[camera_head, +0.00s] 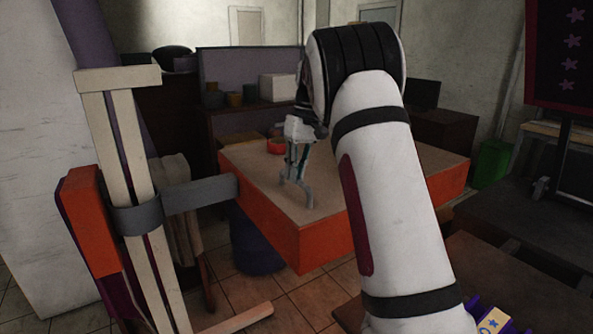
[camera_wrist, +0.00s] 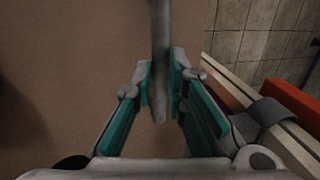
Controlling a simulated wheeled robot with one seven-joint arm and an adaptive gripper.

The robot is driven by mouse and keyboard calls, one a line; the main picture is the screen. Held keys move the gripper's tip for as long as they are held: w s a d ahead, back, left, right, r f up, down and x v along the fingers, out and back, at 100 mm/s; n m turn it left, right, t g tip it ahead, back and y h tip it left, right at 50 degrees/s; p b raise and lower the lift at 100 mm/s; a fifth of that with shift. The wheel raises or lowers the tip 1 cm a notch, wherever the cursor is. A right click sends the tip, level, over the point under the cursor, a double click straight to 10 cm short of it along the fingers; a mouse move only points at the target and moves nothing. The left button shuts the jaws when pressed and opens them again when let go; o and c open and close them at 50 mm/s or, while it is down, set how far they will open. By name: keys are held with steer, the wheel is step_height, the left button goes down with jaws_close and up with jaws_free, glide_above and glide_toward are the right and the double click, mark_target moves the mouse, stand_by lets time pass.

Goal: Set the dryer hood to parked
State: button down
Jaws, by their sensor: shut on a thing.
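My gripper (camera_head: 297,172) is over the tan-topped orange table in the head view. In the wrist view its teal-padded fingers (camera_wrist: 162,88) are shut on a slim grey bar (camera_wrist: 160,30). The bar runs in from the top edge, and its rounded near end shows between the fingertips. What the bar belongs to is out of the wrist view. I cannot tell for sure which part here is the dryer hood. In the head view a beige post with a grey clamp and side arm (camera_head: 201,194) stands left of my gripper, apart from it.
The table (camera_head: 330,240) has a tan top and orange sides. A red round item (camera_head: 277,146) lies on it behind my gripper. An orange box (camera_head: 88,222) is at the post's left. A blue round stool (camera_head: 255,242) stands by the table. A dark table is at the right.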

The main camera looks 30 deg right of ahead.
steer(key=shift+w+d+r, duration=0.2)
steer(key=shift+w+d, duration=0.1)
steer(key=c, duration=1.6)
jaws_free()
steer(key=shift+f, duration=0.1)
steer(key=v, duration=1.2)
steer(key=shift+s+a, duration=0.1)
